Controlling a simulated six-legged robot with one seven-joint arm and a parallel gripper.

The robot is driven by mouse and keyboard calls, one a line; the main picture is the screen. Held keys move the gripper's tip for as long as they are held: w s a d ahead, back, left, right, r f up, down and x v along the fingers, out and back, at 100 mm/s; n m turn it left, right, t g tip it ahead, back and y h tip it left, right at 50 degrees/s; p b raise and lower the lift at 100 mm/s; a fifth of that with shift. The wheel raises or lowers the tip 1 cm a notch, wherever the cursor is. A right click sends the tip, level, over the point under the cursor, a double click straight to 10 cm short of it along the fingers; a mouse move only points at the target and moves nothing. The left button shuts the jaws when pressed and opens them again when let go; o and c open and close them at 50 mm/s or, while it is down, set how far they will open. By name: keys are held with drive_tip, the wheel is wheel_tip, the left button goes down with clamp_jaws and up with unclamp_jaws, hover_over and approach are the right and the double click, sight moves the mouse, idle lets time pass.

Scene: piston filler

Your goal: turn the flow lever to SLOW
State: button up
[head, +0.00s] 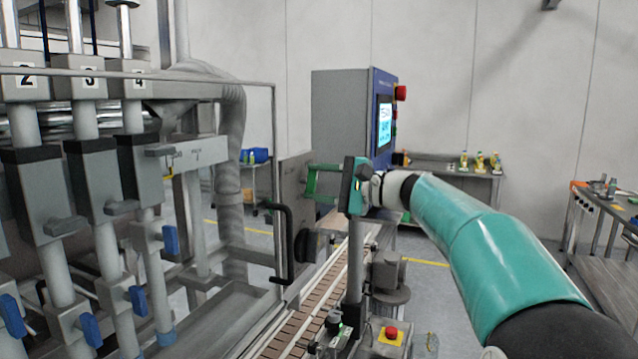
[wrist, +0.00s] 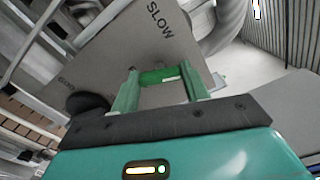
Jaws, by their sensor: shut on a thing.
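A grey panel (wrist: 125,45) fills much of the wrist view and carries the printed word SLOW (wrist: 160,18). In the head view the panel (head: 292,185) is seen nearly edge-on. A green piece, which looks like the flow lever (wrist: 158,76), stands out in front of the panel, below the word SLOW in the wrist picture. My gripper (wrist: 161,88) has its two green fingers on either side of this piece and is shut on it. My gripper (head: 312,182) also shows in the head view, reaching left to the panel. The lever's pivot is hidden.
A black door handle (head: 283,245) and a dark round knob (head: 305,245) are close below my gripper. A conveyor (head: 310,305) runs beneath, with a post (head: 355,265) beside it. The blue-fronted control cabinet (head: 345,120) stands behind. Filler cylinders (head: 90,170) fill the left.

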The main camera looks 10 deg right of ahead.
drive_tip(key=n, duration=1.2)
drive_tip(key=shift+d+n, duration=0.1)
drive_tip(key=shift+n, duration=0.3)
idle(0.3)
drive_tip(key=o, duration=1)
drive_tip(key=v, duration=1.3)
drive_tip(key=shift+s+d, duration=0.25)
drive_tip(key=shift+d, duration=0.05)
